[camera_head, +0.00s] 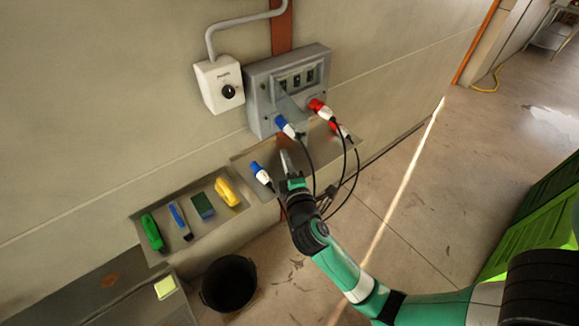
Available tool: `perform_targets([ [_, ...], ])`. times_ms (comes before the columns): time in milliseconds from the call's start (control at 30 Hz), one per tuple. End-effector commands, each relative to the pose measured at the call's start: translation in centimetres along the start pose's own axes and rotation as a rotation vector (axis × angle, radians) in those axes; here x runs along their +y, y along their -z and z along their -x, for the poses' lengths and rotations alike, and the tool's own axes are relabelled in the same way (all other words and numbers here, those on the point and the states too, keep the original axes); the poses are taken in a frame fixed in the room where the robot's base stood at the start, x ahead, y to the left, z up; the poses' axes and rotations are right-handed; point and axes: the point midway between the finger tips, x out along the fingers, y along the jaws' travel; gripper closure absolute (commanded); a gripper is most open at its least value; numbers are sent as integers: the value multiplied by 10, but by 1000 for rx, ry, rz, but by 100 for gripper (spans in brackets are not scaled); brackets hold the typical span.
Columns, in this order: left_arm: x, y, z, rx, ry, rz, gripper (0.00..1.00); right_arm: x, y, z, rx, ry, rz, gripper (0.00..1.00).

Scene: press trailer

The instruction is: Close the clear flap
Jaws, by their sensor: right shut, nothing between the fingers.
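The clear flap (291,107) is on the front of a grey socket box (258,103) on the wall. It sticks out and down below the window with dark switches (297,78), which looks uncovered. My right gripper (286,158) is shut and empty. It is below the box, in front of the shelf, and apart from the flap. My left gripper is not in view.
A white switch box (219,84) is to the left. A tray (157,216) holds several coloured tools. A black bucket (229,284) stands on the floor.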

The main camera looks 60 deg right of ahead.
Motion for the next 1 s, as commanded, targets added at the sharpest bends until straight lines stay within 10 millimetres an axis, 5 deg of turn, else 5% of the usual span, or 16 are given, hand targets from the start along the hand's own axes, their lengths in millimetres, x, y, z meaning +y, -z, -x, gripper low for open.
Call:
perform_targets([
  [200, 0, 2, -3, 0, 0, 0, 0, 2, -2, -47, -3, -1, 0, 100],
  [500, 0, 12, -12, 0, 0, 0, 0, 1, -37, -52, 0, 1, -1, 100],
  [1000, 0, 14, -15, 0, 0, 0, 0, 0, -32, -56, 23, 3, 3, 100],
])
